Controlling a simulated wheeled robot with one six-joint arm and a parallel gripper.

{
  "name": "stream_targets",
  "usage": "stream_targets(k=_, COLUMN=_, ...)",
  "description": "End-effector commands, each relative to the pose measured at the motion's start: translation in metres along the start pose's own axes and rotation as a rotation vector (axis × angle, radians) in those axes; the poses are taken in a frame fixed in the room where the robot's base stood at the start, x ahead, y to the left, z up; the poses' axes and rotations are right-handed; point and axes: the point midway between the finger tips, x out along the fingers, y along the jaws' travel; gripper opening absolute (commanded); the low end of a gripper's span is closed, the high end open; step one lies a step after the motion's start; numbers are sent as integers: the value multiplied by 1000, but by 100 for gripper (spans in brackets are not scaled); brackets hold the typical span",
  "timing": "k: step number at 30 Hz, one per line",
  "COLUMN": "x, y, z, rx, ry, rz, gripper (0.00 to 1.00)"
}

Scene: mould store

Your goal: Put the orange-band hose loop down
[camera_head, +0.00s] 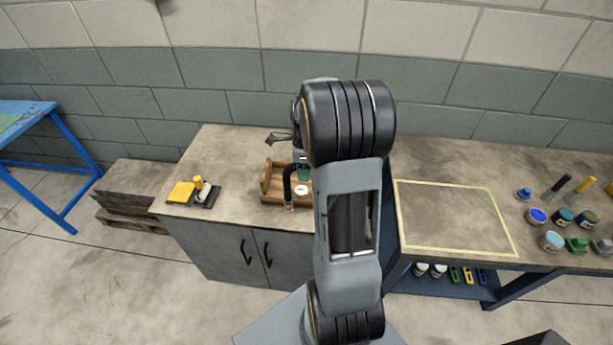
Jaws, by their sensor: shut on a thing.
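The hose loop (287,184) is a black bent tube with a small brownish-orange patch near its lower end. It hangs in front of the wooden tray (267,181) on the worktop. My gripper (299,161) is shut on the hose loop at its top.
A yellow-framed bare area (455,218) lies clear on the right bench. Several paint pots (551,241) and tools stand at its right. A yellow pad (181,193) and a small bottle on a black tray (205,196) are at the left. A wall stands behind.

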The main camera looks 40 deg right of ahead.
Motion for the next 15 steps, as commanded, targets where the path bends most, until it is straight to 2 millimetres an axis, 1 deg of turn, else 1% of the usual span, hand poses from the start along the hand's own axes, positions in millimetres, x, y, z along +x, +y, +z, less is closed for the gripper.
stream_targets(k=7, x=10, y=-10, z=-4, rx=-1, ry=0, rz=0, gripper=0)
stream_targets(k=12, x=31, y=-15, z=-4, rx=-1, ry=1, rz=2, gripper=0)
stream_targets(k=15, x=39, y=-16, z=-4, rx=-2, ry=0, rz=0, gripper=0)
